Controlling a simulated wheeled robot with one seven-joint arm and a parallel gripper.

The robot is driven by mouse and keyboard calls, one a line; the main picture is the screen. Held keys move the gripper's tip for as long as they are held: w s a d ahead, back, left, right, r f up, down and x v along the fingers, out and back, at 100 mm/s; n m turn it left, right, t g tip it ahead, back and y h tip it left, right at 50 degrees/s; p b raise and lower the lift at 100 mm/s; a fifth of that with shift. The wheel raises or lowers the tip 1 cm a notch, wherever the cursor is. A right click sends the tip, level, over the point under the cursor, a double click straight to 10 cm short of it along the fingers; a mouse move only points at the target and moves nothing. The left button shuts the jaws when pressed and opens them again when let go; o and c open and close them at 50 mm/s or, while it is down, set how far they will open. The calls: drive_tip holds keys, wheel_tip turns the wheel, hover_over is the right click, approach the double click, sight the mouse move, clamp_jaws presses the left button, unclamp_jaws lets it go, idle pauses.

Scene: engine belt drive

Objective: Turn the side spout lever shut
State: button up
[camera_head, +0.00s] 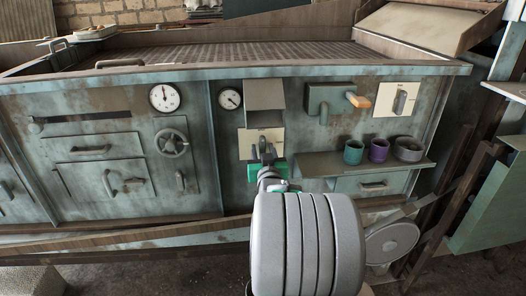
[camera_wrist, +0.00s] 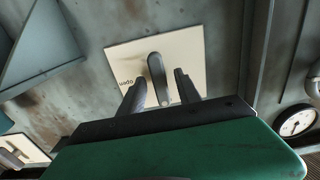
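A dark lever (camera_wrist: 156,68) stands on a cream plate (camera_wrist: 190,52) in the wrist view. The plate carries a small label that appears to read "open", upside down here. My gripper (camera_wrist: 158,88) is open, with one dark finger on each side of the lever; contact cannot be told. In the head view my gripper (camera_head: 264,152) is in front of this plate (camera_head: 246,139), below a box-shaped chute (camera_head: 265,95), and mostly hides the lever. Another lever (camera_head: 400,102) is on a cream plate at the right. A wall spout (camera_head: 324,112) with an orange handle (camera_head: 358,100) is between.
A shelf (camera_head: 310,166) right of my gripper holds a green cup (camera_head: 353,152), a purple cup (camera_head: 378,150) and a grey bowl (camera_head: 408,149). A handwheel (camera_head: 171,143) and gauges (camera_head: 164,97) are on the panel at left. The chute overhangs close to my gripper.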

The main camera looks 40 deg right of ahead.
drive_tip(key=v, duration=0.7)
drive_tip(key=shift+s+a+p, duration=0.25)
drive_tip(key=shift+s+p, duration=0.05)
drive_tip(key=shift+s, duration=0.05)
